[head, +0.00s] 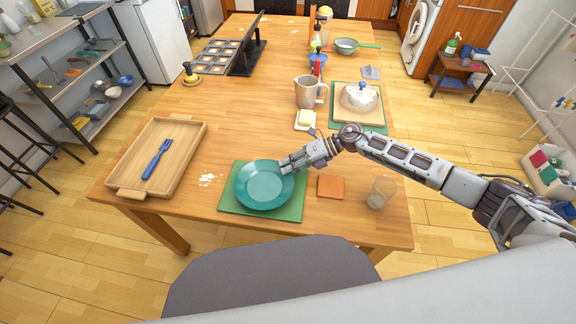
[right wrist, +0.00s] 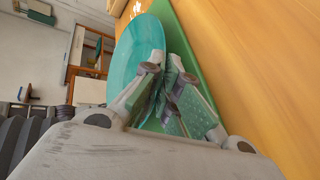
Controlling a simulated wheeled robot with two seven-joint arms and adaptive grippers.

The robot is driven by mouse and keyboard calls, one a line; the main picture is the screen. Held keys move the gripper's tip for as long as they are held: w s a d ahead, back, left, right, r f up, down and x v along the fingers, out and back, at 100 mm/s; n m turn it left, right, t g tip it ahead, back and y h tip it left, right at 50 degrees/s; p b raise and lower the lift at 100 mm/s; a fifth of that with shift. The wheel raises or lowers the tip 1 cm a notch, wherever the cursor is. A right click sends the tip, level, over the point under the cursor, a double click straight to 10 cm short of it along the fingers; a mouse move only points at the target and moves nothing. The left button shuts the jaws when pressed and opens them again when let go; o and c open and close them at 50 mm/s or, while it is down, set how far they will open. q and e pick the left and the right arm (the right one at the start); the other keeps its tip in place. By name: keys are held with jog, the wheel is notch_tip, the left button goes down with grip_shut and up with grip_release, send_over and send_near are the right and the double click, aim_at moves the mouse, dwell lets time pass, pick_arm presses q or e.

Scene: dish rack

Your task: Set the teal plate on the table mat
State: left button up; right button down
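The teal plate (head: 264,186) is over the green table mat (head: 230,208), face up and roughly level. I cannot tell whether its underside touches the mat. My right gripper (head: 284,165) is at the plate's right rim. In the right wrist view, the gripper (right wrist: 168,85) has its fingers close together on either side of the rim of the plate (right wrist: 130,50), with the mat (right wrist: 185,45) behind. The fingers hide the gripped part of the rim. My left gripper is out of view.
An orange coaster (head: 330,187) and a clear glass (head: 380,192) stand right of the mat, below my forearm. A wooden tray (head: 190,146) with a blue fork (head: 157,160) is at left. White spots (head: 208,179) lie between tray and mat. A jug (head: 306,92) stands farther back.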

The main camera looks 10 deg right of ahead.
jog(key=shift+f, duration=0.2)
dwell(0.4)
jog(key=c, duration=1.6)
grip_release()
jog(key=shift+o, duration=0.2)
jog(key=shift+f, duration=0.15)
jog(key=shift+v, duration=4.05)
jog(key=shift+a, duration=0.1)
grip_shut()
